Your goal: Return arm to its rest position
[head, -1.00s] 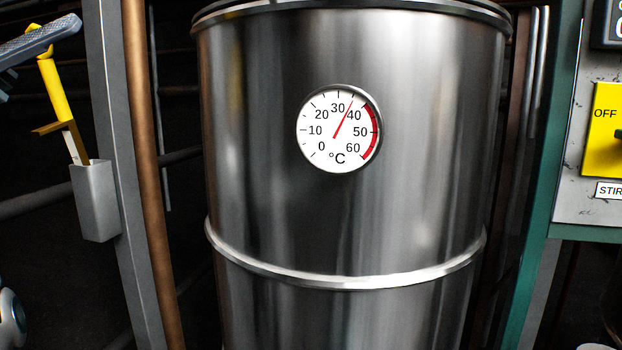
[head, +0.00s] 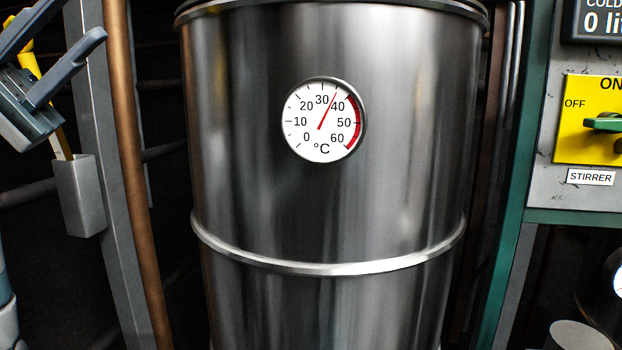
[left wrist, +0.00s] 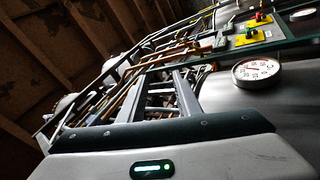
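My left gripper (head: 70,25) is at the upper left of the head view. My right gripper is not in view.
A large steel vessel (head: 330,210) with a round dial thermometer (head: 322,121) fills the middle. A yellow stirrer switch (head: 585,140) is on a panel at right. A copper pipe (head: 128,180) runs beside the holder's post.

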